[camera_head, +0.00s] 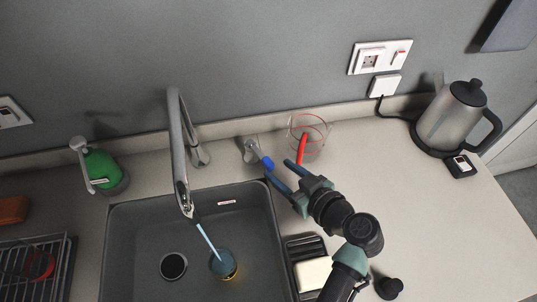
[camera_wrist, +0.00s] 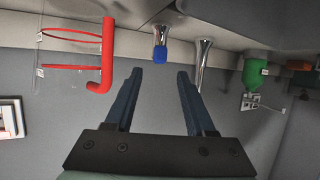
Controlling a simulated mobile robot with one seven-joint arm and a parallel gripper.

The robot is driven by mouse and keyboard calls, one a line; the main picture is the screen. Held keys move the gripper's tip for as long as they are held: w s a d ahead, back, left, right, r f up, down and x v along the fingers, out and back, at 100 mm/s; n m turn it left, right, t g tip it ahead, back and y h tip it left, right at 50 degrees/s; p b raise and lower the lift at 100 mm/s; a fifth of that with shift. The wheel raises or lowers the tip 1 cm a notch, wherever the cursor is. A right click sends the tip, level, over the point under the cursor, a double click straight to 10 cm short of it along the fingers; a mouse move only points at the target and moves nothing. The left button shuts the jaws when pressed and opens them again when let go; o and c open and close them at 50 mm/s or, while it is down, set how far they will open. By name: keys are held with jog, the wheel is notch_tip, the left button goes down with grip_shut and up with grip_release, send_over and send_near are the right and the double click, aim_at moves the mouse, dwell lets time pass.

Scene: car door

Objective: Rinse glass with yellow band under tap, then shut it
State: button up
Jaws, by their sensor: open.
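The glass with the yellow band (camera_head: 228,276) stands in the sink, and the tap's water stream (camera_head: 206,241) runs down into it. The tap (camera_head: 178,150) is a tall chrome spout arching over the sink. Its separate handle (camera_head: 251,150) on the counter has a blue-tipped lever pointing towards my gripper. My gripper (camera_head: 278,169) is open and empty, with its fingertips close to the blue tip. In the wrist view the handle's blue tip (camera_wrist: 160,54) appears between the fingertips (camera_wrist: 159,71) and just beyond them; contact cannot be told.
A glass with red bands and a red handle (camera_head: 302,148) stands just right of my fingers, also in the wrist view (camera_wrist: 107,60). The dark sink (camera_head: 140,225) has a soap tray at its right. A green bottle (camera_head: 103,168) and a kettle (camera_head: 452,118) stand farther off.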

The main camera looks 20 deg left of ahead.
aim_at(268, 161)
jog(key=x, duration=0.7)
jog(key=shift+p, duration=0.4)
grip_shut()
dwell(0.9)
